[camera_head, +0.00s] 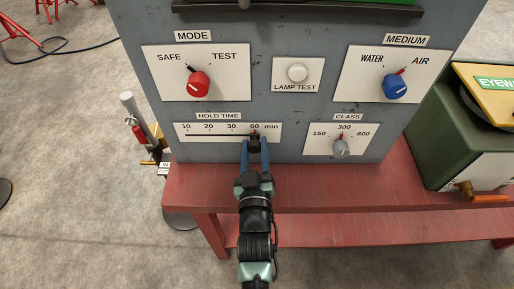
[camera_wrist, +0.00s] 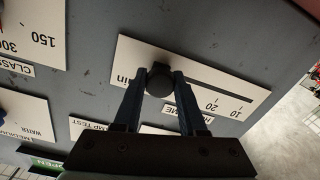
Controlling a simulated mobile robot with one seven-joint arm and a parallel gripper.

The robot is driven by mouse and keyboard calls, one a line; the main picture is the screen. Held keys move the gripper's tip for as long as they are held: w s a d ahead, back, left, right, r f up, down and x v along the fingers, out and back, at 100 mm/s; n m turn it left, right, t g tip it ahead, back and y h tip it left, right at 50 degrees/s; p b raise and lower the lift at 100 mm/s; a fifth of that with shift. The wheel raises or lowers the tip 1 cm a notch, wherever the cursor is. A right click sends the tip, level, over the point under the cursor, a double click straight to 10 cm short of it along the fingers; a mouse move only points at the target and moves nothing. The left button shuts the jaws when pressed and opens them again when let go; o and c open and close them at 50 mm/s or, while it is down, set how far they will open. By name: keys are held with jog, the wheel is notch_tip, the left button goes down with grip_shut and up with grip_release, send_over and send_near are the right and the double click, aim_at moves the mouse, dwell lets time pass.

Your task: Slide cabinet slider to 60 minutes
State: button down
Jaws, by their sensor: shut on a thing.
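The hold-time slider's black knob (camera_head: 254,143) is on the white HOLD TIME plate (camera_head: 212,139), low on the front of the grey cabinet. Its red pointer stands at the 60 mark, at the right end of the dark slot. My gripper (camera_head: 255,147) reaches up from below, its two blue fingers on either side of the knob. In the wrist view the scale appears upside down, and the round knob (camera_wrist: 160,80) sits between the fingertips (camera_wrist: 162,86) at the slot's left end. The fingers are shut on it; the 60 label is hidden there.
The cabinet (camera_head: 258,105) also carries a red MODE knob (camera_head: 197,84), a LAMP TEST button (camera_head: 297,73), a blue MEDIUM knob (camera_head: 395,87) and a grey CLASS knob (camera_head: 341,148). It stands on a red bench (camera_head: 330,186). A green eyewash unit (camera_head: 440,130) stands at right.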

jog(key=shift+d+h, duration=0.3)
jog(key=shift+h, duration=0.1)
jog(key=shift+c, duration=2.3)
grip_release()
jog(key=shift+d, duration=0.15)
jog(key=shift+a, duration=0.2)
jog(key=shift+s, duration=0.1)
jog(key=s+b, duration=0.1)
jog(key=s, duration=1.1)
jog(key=shift+s, duration=0.35)
